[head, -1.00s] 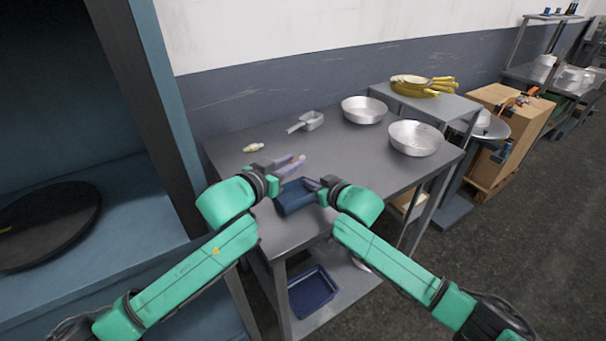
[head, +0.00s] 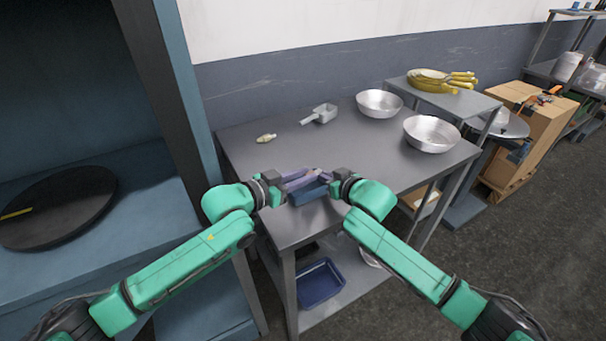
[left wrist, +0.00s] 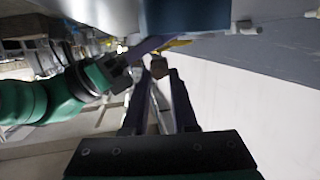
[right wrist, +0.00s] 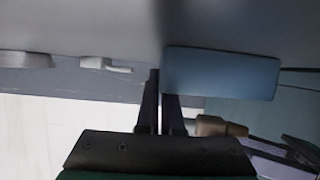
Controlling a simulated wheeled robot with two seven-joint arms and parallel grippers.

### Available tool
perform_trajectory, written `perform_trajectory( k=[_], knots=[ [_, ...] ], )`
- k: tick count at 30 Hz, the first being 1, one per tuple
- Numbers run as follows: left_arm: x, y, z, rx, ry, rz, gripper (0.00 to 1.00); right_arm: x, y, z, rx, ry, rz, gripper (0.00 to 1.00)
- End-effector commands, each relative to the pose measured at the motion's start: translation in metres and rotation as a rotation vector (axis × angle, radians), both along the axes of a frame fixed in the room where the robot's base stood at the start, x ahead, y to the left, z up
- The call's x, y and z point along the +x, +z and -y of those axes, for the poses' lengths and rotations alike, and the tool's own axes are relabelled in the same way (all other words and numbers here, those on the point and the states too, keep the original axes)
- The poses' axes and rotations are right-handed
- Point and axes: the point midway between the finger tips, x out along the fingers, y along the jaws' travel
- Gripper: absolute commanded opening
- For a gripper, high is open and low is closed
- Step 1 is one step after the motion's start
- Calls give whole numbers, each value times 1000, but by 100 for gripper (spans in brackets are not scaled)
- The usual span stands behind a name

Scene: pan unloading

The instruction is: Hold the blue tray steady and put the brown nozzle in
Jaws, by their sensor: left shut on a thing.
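The blue tray (head: 308,194) lies near the front edge of the grey table; its side also fills the upper middle of the right wrist view (right wrist: 222,76). My right gripper (head: 326,178) is at the tray's right end, its fingers close together on either side of the tray's wall (right wrist: 160,82). My left gripper (head: 312,174) reaches over the tray from the left. It is shut on the brown nozzle (left wrist: 157,67), which also shows in the right wrist view (right wrist: 218,126), beside the tray. In the head view the fingers mostly hide the nozzle.
A metal scoop (head: 322,114), a small pale item (head: 266,138) and two metal bowls (head: 379,103) (head: 431,133) stand farther back on the table. Another blue tray (head: 320,284) is on the shelf below. Bananas (head: 440,83) lie on a side stand. The table's middle is clear.

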Motion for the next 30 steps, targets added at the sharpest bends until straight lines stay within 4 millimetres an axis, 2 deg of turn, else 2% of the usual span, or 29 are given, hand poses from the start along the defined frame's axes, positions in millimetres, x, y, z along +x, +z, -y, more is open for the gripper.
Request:
perform_trajectory(
  k=[19,20,22,23,30],
  knots=[
    [0,-24,0,0,0,-1,0,0,0,0,0,0,0,0],
    [0,-24,0,-1,0,-1,30,0,0,0,0,0,0,0],
    [0,-24,0,0,0,0,57,0,0,0,0,0,0,0],
    [0,-24,0,0,0,0,61,0,0,0,0,0,0,0],
    [0,-24,0,1,0,-1,61,0,0,0,0,0,0,0]
  ],
)
